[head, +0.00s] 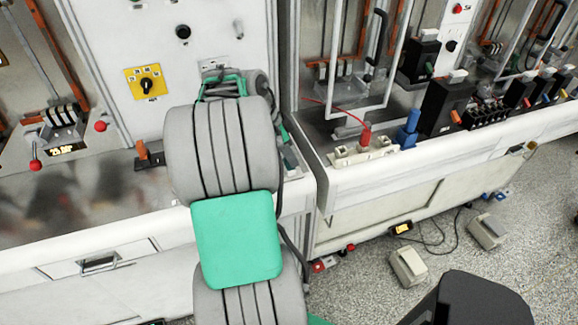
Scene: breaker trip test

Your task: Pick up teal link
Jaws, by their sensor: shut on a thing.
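My grey and teal arm reaches up from the bottom of the head view to the front of the left bench. Its thick links cover the place where its end is, so I cannot see my gripper's fingers. I cannot make out the teal link as a separate thing. The teal that shows is on my own arm, and anything at my gripper is hidden.
A white panel with a yellow rotary switch (147,83) stands behind my arm. An orange-topped lever (146,154) is just left of it. On the right bench, a red plug (365,136) and a blue plug (408,131) stand by a pale block. Grey boxes (408,267) lie on the floor.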

